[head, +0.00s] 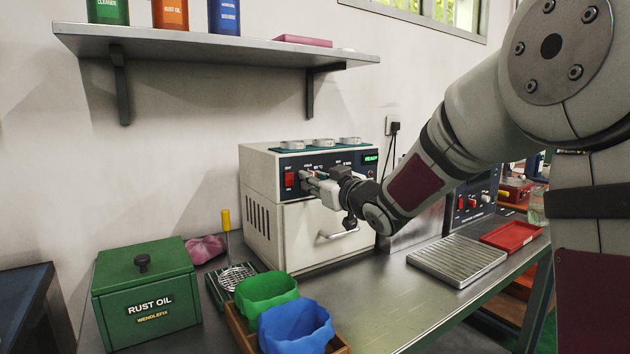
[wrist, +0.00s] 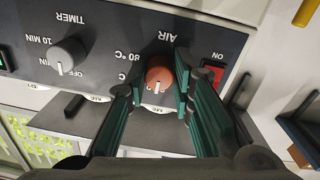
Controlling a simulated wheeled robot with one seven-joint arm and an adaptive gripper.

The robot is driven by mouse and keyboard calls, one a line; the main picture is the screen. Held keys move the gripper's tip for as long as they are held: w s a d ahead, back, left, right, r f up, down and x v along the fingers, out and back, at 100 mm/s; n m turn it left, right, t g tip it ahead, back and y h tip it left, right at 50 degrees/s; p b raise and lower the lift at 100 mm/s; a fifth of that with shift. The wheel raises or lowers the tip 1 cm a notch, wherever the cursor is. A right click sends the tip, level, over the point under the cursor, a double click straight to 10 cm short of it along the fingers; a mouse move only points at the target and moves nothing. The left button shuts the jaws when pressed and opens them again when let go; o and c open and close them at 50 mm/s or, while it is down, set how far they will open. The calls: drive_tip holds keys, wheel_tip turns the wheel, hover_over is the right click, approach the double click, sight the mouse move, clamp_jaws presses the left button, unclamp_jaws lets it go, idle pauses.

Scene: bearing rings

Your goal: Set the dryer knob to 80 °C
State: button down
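The dryer (head: 312,240) is a white box with a dark control panel, standing on the metal bench. In the wrist view its reddish-brown knob (wrist: 160,76) sits beside the printed "80 °C" and near the "AIR" label. The knob's white mark points down in that view, away from the "80 °C" print at its upper left. My gripper (head: 308,182) is at the panel. In the wrist view my gripper (wrist: 160,80) has its green-padded fingers on either side of the knob, with a narrow gap showing at each side. In the head view my gripper hides the knob.
A grey timer knob (wrist: 67,55) and a red switch (wrist: 212,75) flank the knob. Ring-like parts (head: 322,143) lie on top of the dryer. The green rust oil box (head: 145,297) and green and blue bins (head: 268,288) stand in front left. A slatted tray (head: 457,258) lies right.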

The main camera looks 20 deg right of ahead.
drive_tip(key=shift+m+p, duration=0.3)
drive_tip(key=shift+p, duration=0.05)
drive_tip(key=shift+r+m+g+p, duration=0.1)
drive_tip(key=shift+m+g+p, duration=0.2)
drive_tip(key=shift+m+p, duration=9.25)
drive_tip(key=c, duration=1.7)
unclamp_jaws()
drive_tip(key=shift+o, duration=0.2)
drive_tip(key=shift+s, duration=0.1)
